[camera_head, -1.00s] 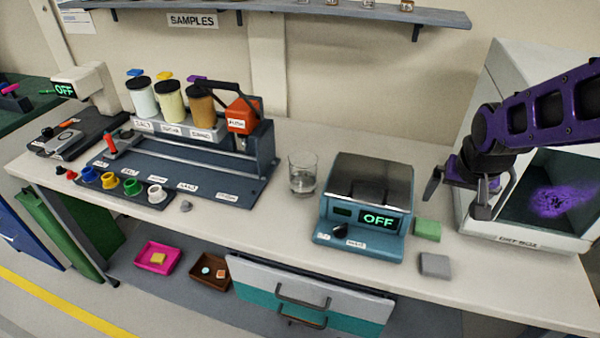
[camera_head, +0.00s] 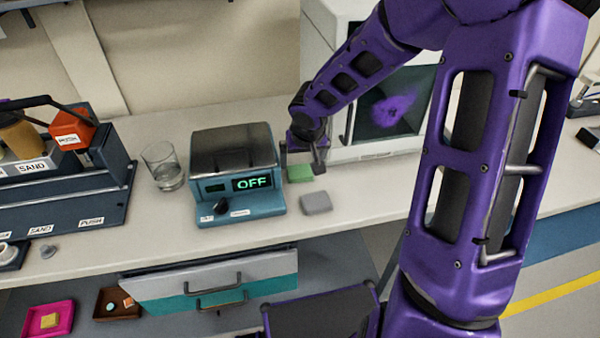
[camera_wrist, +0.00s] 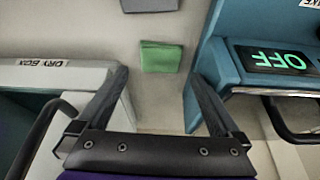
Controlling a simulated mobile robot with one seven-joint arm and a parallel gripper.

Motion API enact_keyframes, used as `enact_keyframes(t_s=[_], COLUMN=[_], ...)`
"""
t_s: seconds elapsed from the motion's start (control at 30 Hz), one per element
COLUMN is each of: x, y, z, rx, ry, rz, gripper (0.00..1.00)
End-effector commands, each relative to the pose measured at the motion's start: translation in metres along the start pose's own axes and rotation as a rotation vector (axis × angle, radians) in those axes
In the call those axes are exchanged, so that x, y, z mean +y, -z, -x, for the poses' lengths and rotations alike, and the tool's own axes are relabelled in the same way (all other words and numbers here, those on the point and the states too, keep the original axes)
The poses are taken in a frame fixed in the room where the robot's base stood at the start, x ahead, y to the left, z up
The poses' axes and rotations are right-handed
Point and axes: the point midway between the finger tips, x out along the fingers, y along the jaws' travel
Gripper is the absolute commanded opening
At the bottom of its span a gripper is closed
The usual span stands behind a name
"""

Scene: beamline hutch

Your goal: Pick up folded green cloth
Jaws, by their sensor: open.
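The folded green cloth (camera_head: 300,173) lies flat on the bench just right of the blue device with the OFF display. In the wrist view the green cloth (camera_wrist: 161,57) lies ahead of the fingers, roughly centred between them. My gripper (camera_head: 304,160) is open and empty, above the bench close to the cloth. In the wrist view both fingers of my gripper (camera_wrist: 160,98) are spread wide, with nothing between them. In the head view a finger overlaps the cloth's edge; I cannot tell whether it touches.
The blue device (camera_head: 240,175) stands close on the left, the white dry box (camera_head: 383,150) on the right. A glass (camera_head: 162,165) stands left of the device.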

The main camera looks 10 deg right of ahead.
Motion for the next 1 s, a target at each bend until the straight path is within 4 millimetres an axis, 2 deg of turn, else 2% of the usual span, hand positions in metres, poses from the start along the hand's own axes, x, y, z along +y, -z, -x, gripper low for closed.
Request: enact_keyframes(t_s=[0.27,0.6,0.9,1.0], x=[0.0,0.0,0.001,0.001], y=[-0.001,-0.001,0.0,0.0], z=[-0.017,-0.06,-0.063,-0.063], rx=[-0.002,-0.002,0.0,0.0], ry=[0.001,0.001,-0.001,-0.001], rz=[0.001,0.0,0.0,0.0], gripper=[1.0,1.0,1.0,0.84])
